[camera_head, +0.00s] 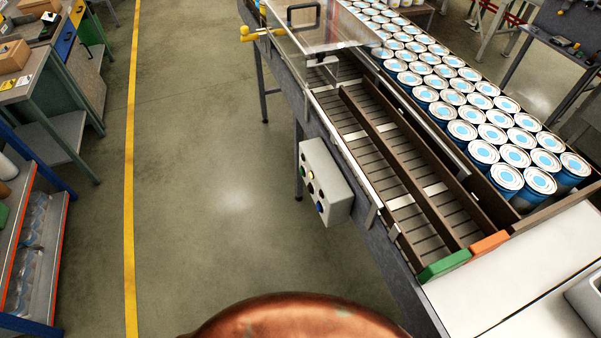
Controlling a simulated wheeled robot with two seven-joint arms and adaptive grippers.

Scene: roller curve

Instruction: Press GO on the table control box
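The light grey control box (336,187) is mounted on the left side of the conveyor table, below its edge. Its left face carries several small round buttons in a slanting row. A green button (302,171) is near the far end and a blue one (320,206) near the close end; pale and dark ones lie between. Any lettering is too small to read, so I cannot tell which is GO. Neither of my grippers is in view.
The roller conveyor (408,208) has empty lanes ending at a green block (445,265) and an orange block (490,243). Many blue cans (483,152) stand to its right. A clear guard (325,25) covers the far end. Open floor (220,130) lies left of the box.

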